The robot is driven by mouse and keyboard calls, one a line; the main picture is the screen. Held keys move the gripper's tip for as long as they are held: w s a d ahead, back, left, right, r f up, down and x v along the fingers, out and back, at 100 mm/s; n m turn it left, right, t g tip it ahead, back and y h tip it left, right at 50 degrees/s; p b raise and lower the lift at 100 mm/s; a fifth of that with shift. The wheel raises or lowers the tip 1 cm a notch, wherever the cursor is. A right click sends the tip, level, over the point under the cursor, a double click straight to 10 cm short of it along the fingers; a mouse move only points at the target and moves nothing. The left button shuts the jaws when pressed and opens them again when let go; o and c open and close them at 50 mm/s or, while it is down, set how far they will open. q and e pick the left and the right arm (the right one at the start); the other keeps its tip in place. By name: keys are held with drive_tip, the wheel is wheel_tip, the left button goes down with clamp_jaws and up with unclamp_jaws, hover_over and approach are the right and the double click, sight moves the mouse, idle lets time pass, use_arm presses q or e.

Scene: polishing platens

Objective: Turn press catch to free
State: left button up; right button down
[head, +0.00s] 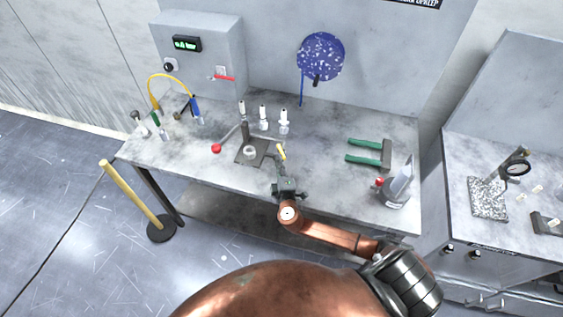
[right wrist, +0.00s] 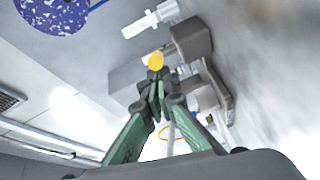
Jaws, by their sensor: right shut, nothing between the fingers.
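The press (head: 243,156) stands near the front middle of the bench, with a dark base, a round metal piece on it and a lever ending in a red knob (head: 216,148). A small yellow-ended piece (head: 281,152), which looks like the catch, is at its right side. In the right wrist view a yellow round end (right wrist: 155,60) shows just beyond my fingertips. My right gripper (head: 281,164) is shut and empty, its tips (right wrist: 157,84) close to the yellow end; I cannot tell whether they touch. The press's grey body (right wrist: 190,40) is behind. My left gripper is not in view.
Several white-topped bottles (head: 263,118) stand behind the press. A green-handled tool (head: 367,154) and a grey holder (head: 396,188) are to the right. A grey control box (head: 200,52) stands at the back left. A yellow post (head: 130,185) stands on the floor.

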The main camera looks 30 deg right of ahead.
drive_tip(key=shift+s+d+f+n+y+b, duration=0.1)
drive_tip(key=shift+d+f+n+y+b, duration=0.15)
drive_tip(key=shift+n+y+b, duration=0.1)
drive_tip(key=n+y+b, duration=0.1)
drive_tip(key=b, duration=0.1)
drive_tip(key=d+n+t+y+b, duration=0.1)
drive_tip(key=y+b, duration=0.1)
drive_tip(key=shift+s+d+f+y, duration=0.1)
drive_tip(key=shift+s+d+y, duration=0.15)
drive_tip(key=shift+s+d, duration=0.05)
drive_tip(key=shift+b, duration=0.3)
drive_tip(key=shift+d+r+b, duration=0.25)
drive_tip(key=shift+r+b, duration=0.05)
drive_tip(key=shift+b, duration=0.05)
drive_tip(key=shift+d, duration=0.1)
